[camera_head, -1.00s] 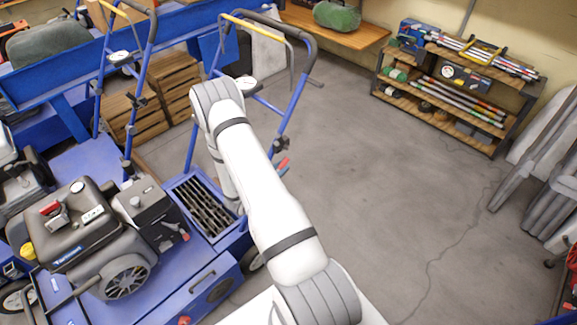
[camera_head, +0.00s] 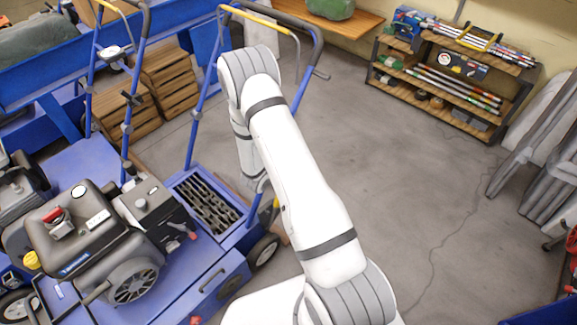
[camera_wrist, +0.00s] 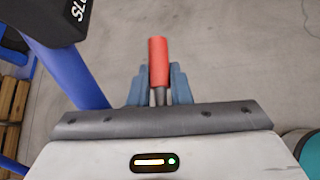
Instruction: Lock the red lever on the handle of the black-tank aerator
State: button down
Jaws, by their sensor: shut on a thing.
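The black-tank aerator (camera_head: 75,224) stands at the left in the head view, with a black engine tank on a blue body. Its blue tube handle (camera_head: 203,95) rises behind it, with a yellow bar at the top. In the wrist view, my gripper (camera_wrist: 158,88) is shut on the red lever (camera_wrist: 158,60), whose red grip sticks out beyond the fingers. A blue handle tube (camera_wrist: 70,70) runs close by on the left. In the head view my arm hides the gripper and the lever. I cannot tell whether the lever is locked.
A black part with white lettering (camera_wrist: 50,18) is near my gripper at the upper left of the wrist view. Wooden crates (camera_head: 165,80) stand behind the handles. A shelf (camera_head: 455,75) is at the back right. The middle floor (camera_head: 385,180) is clear.

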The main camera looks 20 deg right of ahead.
jog(key=c, duration=1.6)
grip_release()
jog(key=shift+s+a+r, duration=0.1)
jog(key=shift+s, duration=0.1)
jog(key=v, duration=0.7)
jog(key=shift+s+a+r, duration=0.15)
jog(key=shift+s+a, duration=0.05)
jog(key=shift+a, duration=0.1)
